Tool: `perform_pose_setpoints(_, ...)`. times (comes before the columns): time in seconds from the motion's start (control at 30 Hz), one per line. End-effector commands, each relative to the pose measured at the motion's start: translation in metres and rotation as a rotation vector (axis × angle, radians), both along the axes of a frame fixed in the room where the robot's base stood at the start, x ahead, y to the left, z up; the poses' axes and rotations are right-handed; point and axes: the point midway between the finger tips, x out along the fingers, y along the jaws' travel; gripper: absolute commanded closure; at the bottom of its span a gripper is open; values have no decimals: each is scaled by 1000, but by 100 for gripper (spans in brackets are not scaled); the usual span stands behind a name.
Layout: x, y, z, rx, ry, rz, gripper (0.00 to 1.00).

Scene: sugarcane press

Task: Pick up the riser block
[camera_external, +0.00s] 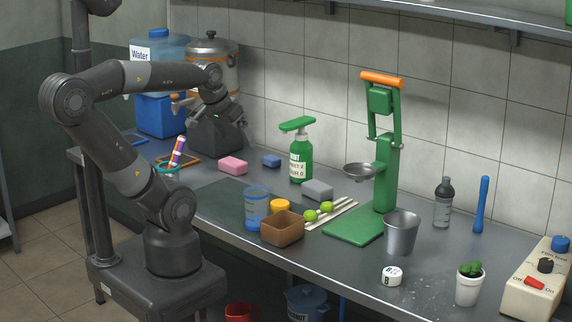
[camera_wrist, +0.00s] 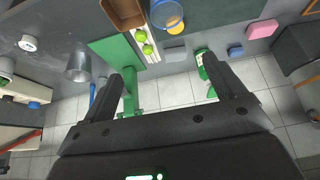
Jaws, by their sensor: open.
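No block carries a riser label. A plain grey block (camera_external: 317,189) lies flat on the counter, left of the green press; it also shows in the wrist view (camera_wrist: 175,54). A pink block (camera_external: 233,165) and a small blue block (camera_external: 271,160) lie further left; the wrist view shows both the pink block (camera_wrist: 262,29) and the blue block (camera_wrist: 235,50). I cannot tell for certain which is the riser block. My gripper (camera_wrist: 172,78) is open and empty, its fingers wide apart, above the counter. In the external view its fingertips are hard to make out near the metal dispenser.
A brown bin (camera_external: 282,228), blue cup (camera_external: 257,207), yellow lid (camera_external: 280,206) and green limes (camera_external: 326,206) lie in front. The tiled wall closes the back.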

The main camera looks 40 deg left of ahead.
Motion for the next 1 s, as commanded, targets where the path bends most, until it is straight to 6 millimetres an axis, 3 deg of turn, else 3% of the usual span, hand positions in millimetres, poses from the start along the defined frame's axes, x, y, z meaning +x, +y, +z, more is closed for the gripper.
perform_pose_setpoints(0.27,0,0,0,0,0,0,12)
perform_pose_setpoints(0.4,0,0,0,0,0,0,20)
perform_pose_setpoints(0.67,3,0,-1,2,6,-1,20)
perform_pose_setpoints(0.77,13,1,-3,9,25,-6,20)
perform_pose_setpoints(1.0,64,7,-24,38,113,-45,20)
